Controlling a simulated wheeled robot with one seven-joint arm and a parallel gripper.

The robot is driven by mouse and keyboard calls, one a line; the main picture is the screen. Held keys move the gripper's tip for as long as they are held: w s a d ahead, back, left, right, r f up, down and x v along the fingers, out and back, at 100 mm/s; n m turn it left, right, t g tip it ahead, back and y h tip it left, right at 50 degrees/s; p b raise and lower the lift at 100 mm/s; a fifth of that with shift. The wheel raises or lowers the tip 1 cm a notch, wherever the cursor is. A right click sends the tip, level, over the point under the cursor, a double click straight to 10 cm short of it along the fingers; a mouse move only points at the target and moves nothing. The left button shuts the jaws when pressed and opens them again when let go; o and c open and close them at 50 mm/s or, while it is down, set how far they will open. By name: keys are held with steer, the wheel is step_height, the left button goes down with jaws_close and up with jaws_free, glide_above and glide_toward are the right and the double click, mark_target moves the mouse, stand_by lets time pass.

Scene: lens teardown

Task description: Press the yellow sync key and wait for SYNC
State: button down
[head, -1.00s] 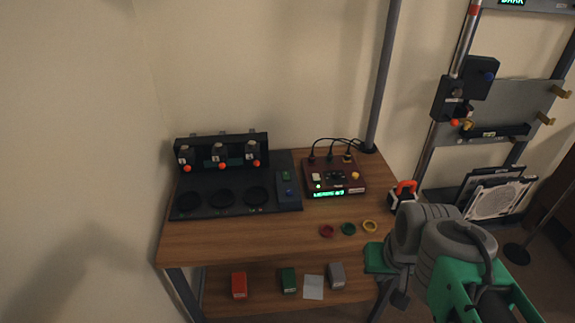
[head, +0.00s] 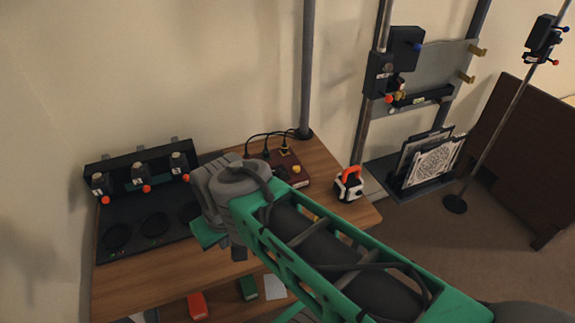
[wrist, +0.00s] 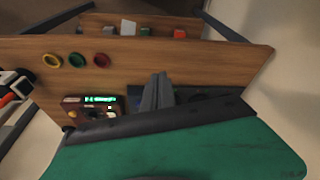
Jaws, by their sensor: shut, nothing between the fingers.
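The maroon control box (head: 292,178) stands at the back of the wooden table in the head view, partly hidden behind my arm. The yellow key (head: 296,169) shows on its right side. In the wrist view the box (wrist: 75,103) is left of my gripper, with the yellow key (wrist: 72,114) near its edge. Its green display (wrist: 100,99) is lit, but too small to read. My gripper (wrist: 160,78) is shut and empty, apart from the key, to the right of the box. In the head view my arm hides the fingertips.
A black station (head: 120,210) with round recesses fills the table's left. A red-handled device (head: 349,184) stands near the right edge. Yellow, green and red rings (wrist: 77,59) lie on open wood. A grey post (head: 306,70) rises behind the box.

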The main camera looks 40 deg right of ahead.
steer(key=w+d+r+n, duration=0.1)
steer(key=w+d+n, duration=0.15)
steer(key=w, duration=0.35)
steer(key=n+t+p, duration=0.3)
steer(key=n+t, duration=0.3)
glide_above(299, 170)
steer(key=f, duration=0.1)
steer(key=shift+w+m+h, duration=0.1)
steer(key=shift+m+h, duration=0.15)
steer(key=shift+h, duration=0.05)
step_height(299, 170, down, 8)
steer(key=b, duration=0.3)
steer(key=shift+f, duration=0.2)
steer(key=shift+f+b, duration=0.3)
steer(key=shift+b, duration=0.2)
